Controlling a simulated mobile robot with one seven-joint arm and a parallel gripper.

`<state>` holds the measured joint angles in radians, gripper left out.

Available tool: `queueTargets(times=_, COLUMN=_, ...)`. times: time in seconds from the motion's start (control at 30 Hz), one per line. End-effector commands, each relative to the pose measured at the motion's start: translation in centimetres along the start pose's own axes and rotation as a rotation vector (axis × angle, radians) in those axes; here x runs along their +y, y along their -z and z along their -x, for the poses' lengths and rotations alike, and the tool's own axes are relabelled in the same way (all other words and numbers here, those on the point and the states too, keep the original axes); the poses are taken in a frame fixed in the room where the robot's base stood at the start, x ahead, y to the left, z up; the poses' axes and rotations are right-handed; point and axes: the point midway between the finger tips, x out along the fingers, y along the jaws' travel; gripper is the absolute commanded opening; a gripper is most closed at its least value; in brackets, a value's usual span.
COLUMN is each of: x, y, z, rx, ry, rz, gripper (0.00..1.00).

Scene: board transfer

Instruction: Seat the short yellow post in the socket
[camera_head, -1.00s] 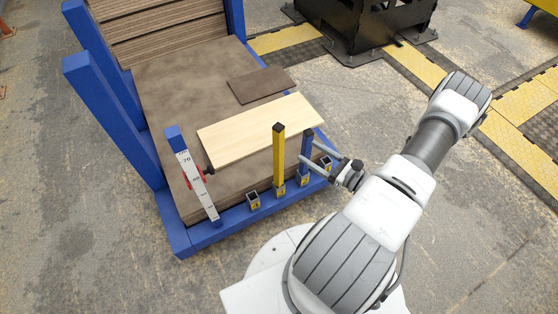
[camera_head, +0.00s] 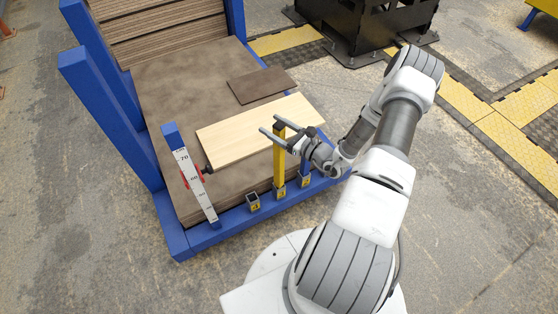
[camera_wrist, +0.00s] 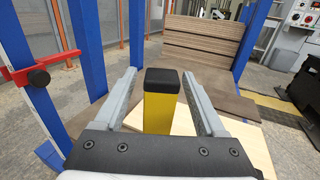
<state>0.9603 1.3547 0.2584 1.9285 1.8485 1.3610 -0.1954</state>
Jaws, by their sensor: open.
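The yellow post (camera_head: 279,170) with a black top stands upright at the front blue rail. Its foot meets a yellow-labelled socket (camera_head: 279,193); I cannot tell how deep it sits. My gripper (camera_head: 270,124) is open around the upper part of the post. In the wrist view the post (camera_wrist: 160,112) stands between the two spread fingers (camera_wrist: 158,74), with a gap on each side. Another small labelled socket (camera_head: 253,202) on the rail, left of the post, looks empty.
A pale board (camera_head: 230,136) lies behind the post on a brown stack (camera_head: 165,80), with a small dark board (camera_head: 262,85) farther back. A blue scale post with a white ruler (camera_head: 194,182) and a red clamp stands at left. Tall blue uprights (camera_head: 105,115) rise at the left edge.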

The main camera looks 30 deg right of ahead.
Motion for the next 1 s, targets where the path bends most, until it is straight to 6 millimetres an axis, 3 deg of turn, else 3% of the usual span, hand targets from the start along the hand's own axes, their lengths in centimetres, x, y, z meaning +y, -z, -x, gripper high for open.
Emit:
queueTargets(times=0.1, x=-0.01, y=0.07, z=-1.04, rx=0.001, ry=0.0, rz=0.0, gripper=0.72)
queueTargets(times=0.33, x=-0.01, y=-0.02, z=-1.2, rx=0.001, ry=0.001, rz=0.0, gripper=0.72)
queueTargets(times=0.73, x=0.0, y=-0.01, z=-1.16, rx=0.001, ry=0.001, rz=0.0, gripper=0.02)
queueTargets(times=1.0, x=0.0, y=0.0, z=-1.15, rx=0.001, ry=0.0, rz=0.0, gripper=0.0)
